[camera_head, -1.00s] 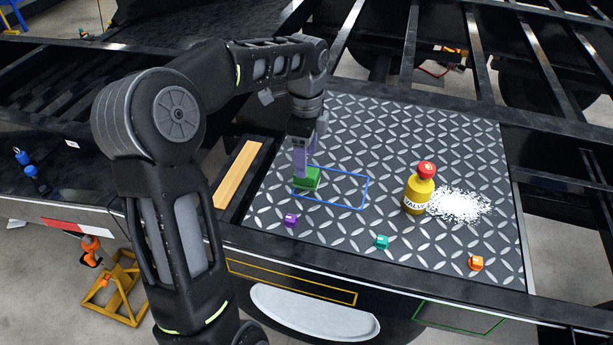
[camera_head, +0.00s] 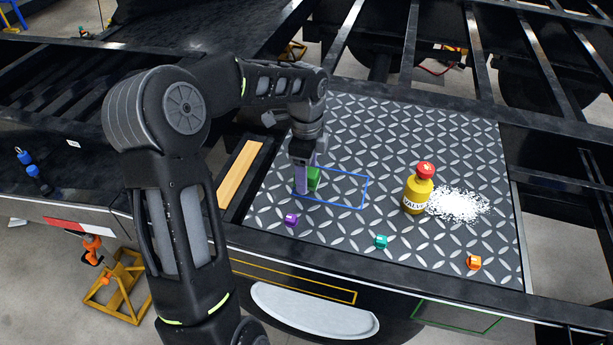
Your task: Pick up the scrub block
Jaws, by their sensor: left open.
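The scrub block appears to be the green block (camera_head: 314,178), which sits on the diamond-plate surface at the left end of a blue outlined rectangle (camera_head: 366,190). My left gripper (camera_head: 303,188) points down at the block, with its purple finger in front of and left of it. The finger hides part of the block. The gripper is open; whether a finger touches the block, I cannot tell. My right gripper is not in view.
A yellow bottle with a red cap (camera_head: 418,190) stands to the right beside spilled white grains (camera_head: 460,205). A wooden plank (camera_head: 240,174) lies left. The plate's back is clear.

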